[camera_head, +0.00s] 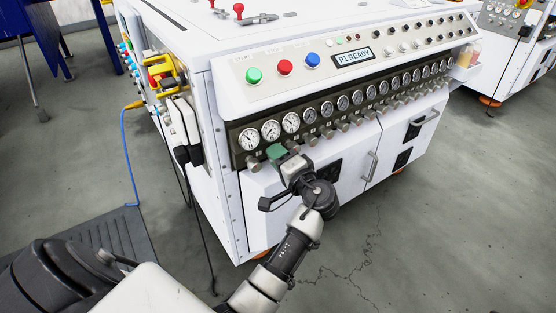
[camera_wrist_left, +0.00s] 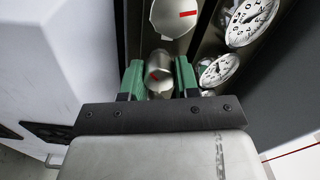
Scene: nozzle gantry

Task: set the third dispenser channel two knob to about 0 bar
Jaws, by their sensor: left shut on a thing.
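A row of silver regulator knobs runs under a row of round white gauges on the front of the white machine. My left gripper (camera_head: 276,152), with green fingers, is at the left end of this row, just right of the leftmost knob (camera_head: 253,162). In the left wrist view the left gripper (camera_wrist_left: 159,78) has its green fingers on either side of a silver knob (camera_wrist_left: 158,68) and is shut on it. A neighbouring knob (camera_wrist_left: 174,16) with a red mark is just above. Its gauge (camera_wrist_left: 218,70) is beside it; the needle is too small to read. Knob labels are unreadable.
Green, red and blue buttons (camera_head: 285,67) and a display (camera_head: 353,57) reading "P1 READY" are above the gauges. More gauges (camera_head: 370,90) and knobs continue to the right. Door handles (camera_head: 372,166) stick out below. The floor in front is clear.

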